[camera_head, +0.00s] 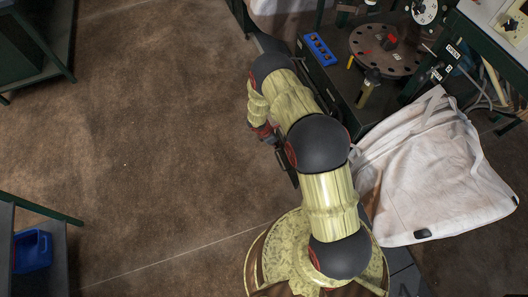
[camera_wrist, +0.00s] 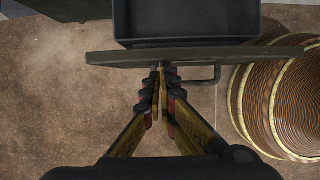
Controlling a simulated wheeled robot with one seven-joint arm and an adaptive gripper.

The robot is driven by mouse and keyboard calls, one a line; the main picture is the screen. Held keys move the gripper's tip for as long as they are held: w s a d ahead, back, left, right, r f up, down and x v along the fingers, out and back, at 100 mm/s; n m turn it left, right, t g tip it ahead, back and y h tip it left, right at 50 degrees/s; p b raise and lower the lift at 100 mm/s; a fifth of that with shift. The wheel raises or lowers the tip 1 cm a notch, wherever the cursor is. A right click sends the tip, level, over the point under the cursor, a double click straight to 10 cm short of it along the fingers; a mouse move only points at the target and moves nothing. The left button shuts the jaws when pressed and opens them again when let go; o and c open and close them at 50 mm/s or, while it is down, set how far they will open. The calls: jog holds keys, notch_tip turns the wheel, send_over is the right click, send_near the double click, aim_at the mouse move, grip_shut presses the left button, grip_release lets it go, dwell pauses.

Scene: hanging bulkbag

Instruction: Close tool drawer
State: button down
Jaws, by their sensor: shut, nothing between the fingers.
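The tool drawer shows from above in the wrist view, with its grey front panel (camera_wrist: 120,58) across the upper middle. Its dark tray (camera_wrist: 185,20) sticks out behind that panel, open at the top, and the part in view looks empty. A thin bar handle (camera_wrist: 205,81) stands out from the front, right of my fingers. My gripper (camera_wrist: 160,68) is shut and empty, its tips at the near side of the front panel, left of the handle's middle. I cannot tell whether they touch it. In the head view my arm hides most of the drawer and my gripper.
A dark workbench (camera_head: 345,90) holds a blue block (camera_head: 317,49) and a round plate with holes (camera_head: 365,55). A white bulk bag (camera_head: 435,180) hangs at the right, beside my arm. The brown floor (camera_head: 150,140) at the left is clear.

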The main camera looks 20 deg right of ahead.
jog(key=d, duration=1.6)
jog(key=shift+b, duration=0.3)
